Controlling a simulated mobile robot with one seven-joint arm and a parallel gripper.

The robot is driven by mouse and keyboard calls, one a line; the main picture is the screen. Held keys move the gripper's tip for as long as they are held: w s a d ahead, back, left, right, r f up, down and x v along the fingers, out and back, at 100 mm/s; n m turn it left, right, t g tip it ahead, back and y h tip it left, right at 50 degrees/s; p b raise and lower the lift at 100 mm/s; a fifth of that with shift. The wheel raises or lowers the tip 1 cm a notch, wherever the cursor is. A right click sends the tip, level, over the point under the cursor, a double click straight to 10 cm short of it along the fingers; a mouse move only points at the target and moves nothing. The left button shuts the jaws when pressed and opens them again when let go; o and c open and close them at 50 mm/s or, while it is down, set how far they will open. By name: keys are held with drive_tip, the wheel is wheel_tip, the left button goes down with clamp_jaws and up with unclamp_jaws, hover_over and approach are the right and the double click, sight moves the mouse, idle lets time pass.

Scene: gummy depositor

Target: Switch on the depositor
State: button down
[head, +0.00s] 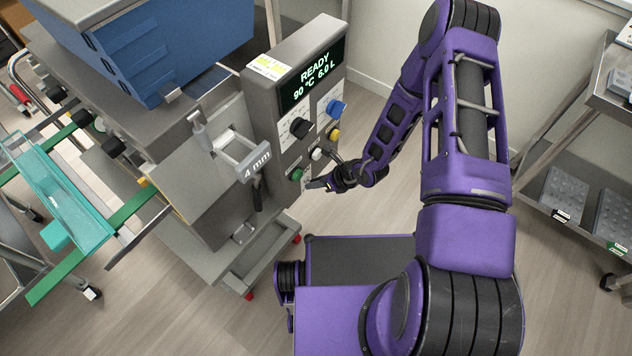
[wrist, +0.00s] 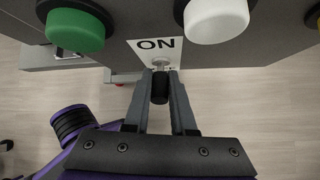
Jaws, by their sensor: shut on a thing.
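The depositor's grey control box (head: 262,97) stands left of my arm in the head view. Its green-lit display (head: 310,77) reads "READY 90 °C 6.0 L". My gripper (head: 316,184) is at the lower part of this panel. In the wrist view my gripper (wrist: 161,80) is shut on a small black-tipped switch lever (wrist: 160,90) with a silver base, just below the "ON" label (wrist: 152,44). The lever is between the two fingers. A green button (wrist: 76,30) and a white button (wrist: 215,20) are above it. The lever is mostly hidden in the head view.
A black knob (head: 299,127), a blue knob (head: 337,107) and a yellow button (head: 334,134) are higher on the panel. A blue hopper (head: 165,45) tops the machine. A rack with trays (head: 563,193) stands at the right. The floor between is clear.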

idle(0.3)
drive_tip(key=c, duration=0.8)
unclamp_jaws()
drive_tip(key=shift+o, duration=0.2)
drive_tip(key=v, duration=1.7)
drive_tip(key=shift+r, duration=0.25)
